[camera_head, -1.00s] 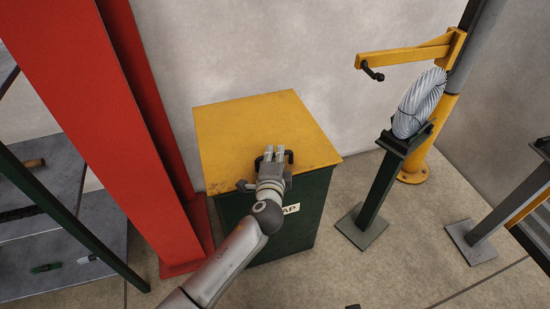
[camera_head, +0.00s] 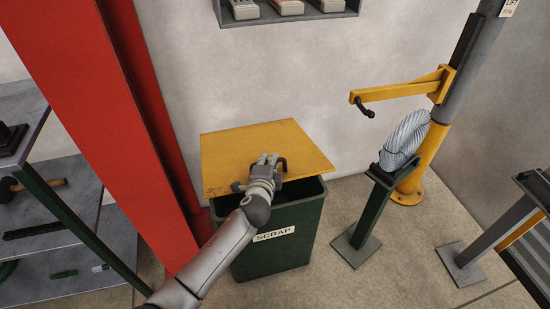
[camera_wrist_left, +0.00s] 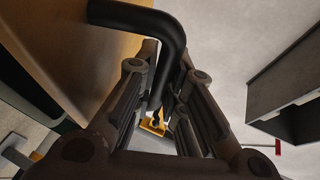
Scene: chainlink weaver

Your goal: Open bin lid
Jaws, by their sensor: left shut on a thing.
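The yellow bin lid (camera_head: 262,142) is tilted up at its front edge, above the dark green scrap bin (camera_head: 290,245) with its SCRAP label. A dark gap shows between the lid and the bin's front rim. My left gripper (camera_head: 266,160) is at the lid's front part, shut on the black lid handle (camera_head: 283,165). In the left wrist view the black handle (camera_wrist_left: 150,25) runs between the fingers (camera_wrist_left: 160,100), with the yellow lid (camera_wrist_left: 60,40) at the left. My right gripper is not in view.
A red column (camera_head: 110,110) stands close at the left, beside shelves (camera_head: 60,235) with tools. At the right are a green stand (camera_head: 370,212) with a coiled bundle (camera_head: 405,140) and a yellow hoist arm (camera_head: 400,90). A wall rack (camera_head: 290,17) hangs above the bin.

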